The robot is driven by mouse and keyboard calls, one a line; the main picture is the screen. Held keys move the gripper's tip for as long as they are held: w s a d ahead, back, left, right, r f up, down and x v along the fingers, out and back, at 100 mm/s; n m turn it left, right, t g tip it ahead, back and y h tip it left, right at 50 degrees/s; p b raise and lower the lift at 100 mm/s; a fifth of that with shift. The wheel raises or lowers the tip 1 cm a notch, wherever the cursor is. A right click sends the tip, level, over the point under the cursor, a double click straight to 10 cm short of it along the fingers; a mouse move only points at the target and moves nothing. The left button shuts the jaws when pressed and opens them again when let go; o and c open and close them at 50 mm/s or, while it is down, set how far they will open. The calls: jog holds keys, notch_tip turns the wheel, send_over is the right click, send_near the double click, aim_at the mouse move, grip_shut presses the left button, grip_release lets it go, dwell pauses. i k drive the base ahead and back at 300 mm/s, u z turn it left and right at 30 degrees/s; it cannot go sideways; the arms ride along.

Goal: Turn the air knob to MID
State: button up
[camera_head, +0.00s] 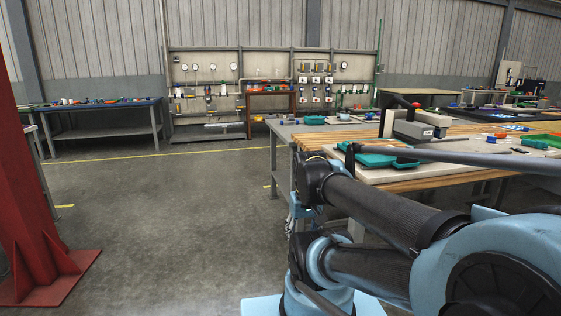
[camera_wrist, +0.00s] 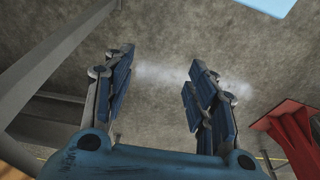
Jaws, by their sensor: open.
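In the head view, a grey and white bench machine (camera_head: 415,124) with a black lever and a red tip stands on the wooden table at right; it looks like the hot press. I cannot make out an air knob or its markings in either view. In the wrist view, my gripper (camera_wrist: 160,72) is open and empty, its two blue-padded fingers spread apart over bare concrete floor. Nothing lies between the fingers. The gripper cannot be clearly made out in the head view, where my arm covers the lower right.
The wooden table (camera_head: 310,139) carries a teal case (camera_head: 372,157) and small parts. A gauge panel (camera_head: 270,75) stands at the back wall, a blue workbench (camera_head: 103,106) at back left. A red column (camera_head: 33,190) stands at left. The middle floor is clear.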

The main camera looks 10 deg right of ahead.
aim_at(490, 139)
jog(key=z, duration=1.35)
jog(key=k, duration=0.35)
jog(key=z, duration=0.7)
jog(key=i, duration=1.65)
jog(key=u, duration=0.45)
